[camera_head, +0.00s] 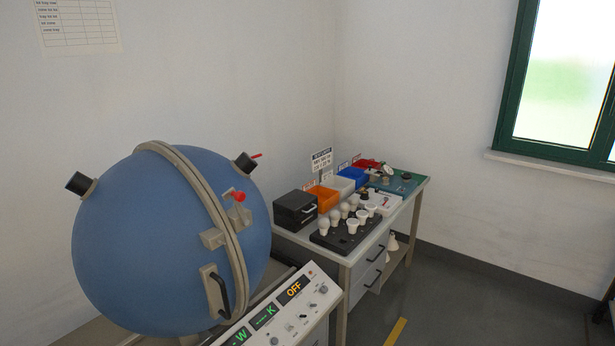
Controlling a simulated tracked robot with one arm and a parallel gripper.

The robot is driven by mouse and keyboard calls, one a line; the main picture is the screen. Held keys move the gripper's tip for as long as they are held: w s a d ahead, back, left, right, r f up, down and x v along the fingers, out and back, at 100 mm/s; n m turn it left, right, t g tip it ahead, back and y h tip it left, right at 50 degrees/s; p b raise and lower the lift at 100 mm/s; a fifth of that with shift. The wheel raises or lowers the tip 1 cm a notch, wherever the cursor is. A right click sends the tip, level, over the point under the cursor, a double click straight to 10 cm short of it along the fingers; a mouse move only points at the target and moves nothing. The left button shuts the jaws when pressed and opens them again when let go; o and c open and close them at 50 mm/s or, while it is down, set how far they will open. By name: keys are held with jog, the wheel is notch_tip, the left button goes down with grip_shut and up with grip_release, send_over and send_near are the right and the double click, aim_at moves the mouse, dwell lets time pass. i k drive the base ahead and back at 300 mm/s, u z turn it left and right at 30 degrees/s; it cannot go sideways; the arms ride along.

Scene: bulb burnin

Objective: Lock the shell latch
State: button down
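A large blue spherical shell (130,245) stands at the left, with a beige band (205,195) running over it where its halves meet. The shell latch (237,205), with a red-tipped lever, sits beside the band on the right side. The red tip points up. I cannot tell whether the latch is locked. Below it, a dark handle (219,293) is mounted on a beige plate. My gripper is not in view.
A control panel (290,312) reading "OFF" stands in front of the shell. Behind it, a bench (355,257) holds a bulb rack (343,240), a black box (295,209) and coloured bins (325,198). Open floor (470,300) lies at the right.

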aim_at(238, 197)
jog(key=z, duration=0.3)
jog(key=i, duration=1.1)
jog(key=u, duration=0.45)
jog(key=i, duration=0.6)
jog(key=u, duration=0.55)
